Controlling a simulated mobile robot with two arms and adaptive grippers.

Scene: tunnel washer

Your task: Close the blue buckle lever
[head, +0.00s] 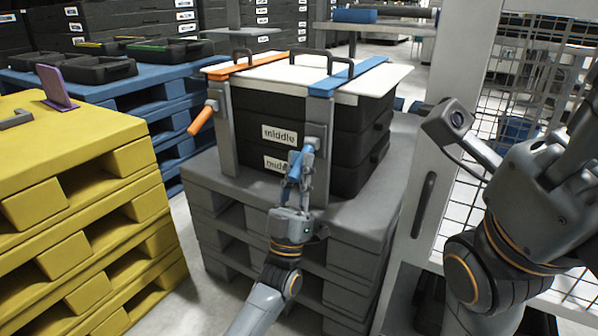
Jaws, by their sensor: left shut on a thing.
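The blue buckle lever (294,167) is on the front of the black crate stack, at the lower end of the grey buckle strap (317,112) under the blue band (345,76). My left gripper (299,171) is at the lever, its fingers shut on it and partly covering it. The lever slants down and slightly left from the buckle. My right gripper (548,190) is large at the right edge, away from the stack; its fingertips are cut off or unclear.
The stack of black crates (250,120) with a white lid stands on grey pallets (235,210). An orange lever (201,119) sticks out at its left. Yellow pallets (70,160) stand left, blue pallets (130,85) behind. A grey frame with mesh (520,90) is close at right.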

